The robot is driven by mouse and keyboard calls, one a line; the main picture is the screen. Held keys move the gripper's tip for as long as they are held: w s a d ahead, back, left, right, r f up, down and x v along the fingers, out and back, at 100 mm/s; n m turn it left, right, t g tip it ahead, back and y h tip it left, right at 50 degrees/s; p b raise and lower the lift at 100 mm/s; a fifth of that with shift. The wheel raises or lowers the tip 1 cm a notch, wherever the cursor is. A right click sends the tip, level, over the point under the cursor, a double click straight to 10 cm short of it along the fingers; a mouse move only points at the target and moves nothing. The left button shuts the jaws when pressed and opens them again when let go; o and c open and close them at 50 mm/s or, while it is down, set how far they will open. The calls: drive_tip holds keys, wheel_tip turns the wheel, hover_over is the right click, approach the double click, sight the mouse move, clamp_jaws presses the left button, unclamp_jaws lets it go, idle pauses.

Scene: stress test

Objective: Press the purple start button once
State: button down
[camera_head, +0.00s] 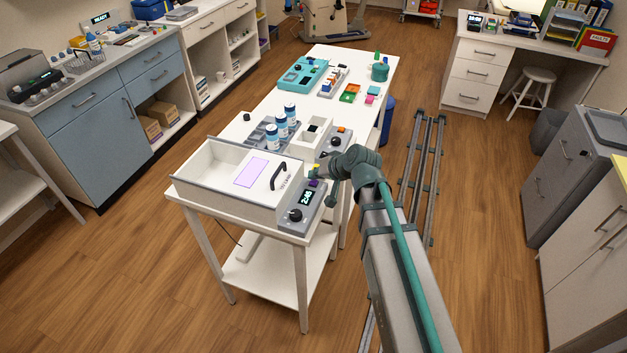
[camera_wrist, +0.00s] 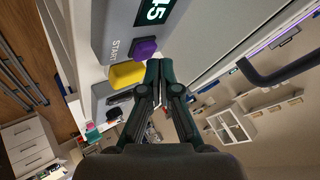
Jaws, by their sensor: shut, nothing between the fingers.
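The purple start button (camera_wrist: 145,47) sits on the grey control panel (camera_wrist: 118,20), beside the word START. In the wrist view my gripper (camera_wrist: 158,64) is shut and empty, its tips just below and right of the button. I cannot tell whether they touch it. In the head view the purple button (camera_head: 313,183) shows small on the panel of the white lidded machine, above the display (camera_head: 306,198) reading 2:45. My gripper (camera_head: 320,173) is beside it, partly hidden by my wrist.
A yellow block-like part (camera_wrist: 127,73) lies close beside the button and my fingertips. A black knob (camera_head: 295,215) is on the same panel, and a dark handle (camera_head: 279,176) stands on the lid. A rack of bottles (camera_head: 273,139) stands behind the machine.

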sight(315, 182)
drive_tip(key=shift+r, duration=0.35)
drive_tip(key=shift+r+p, duration=1.6)
drive_tip(key=shift+r, duration=0.95)
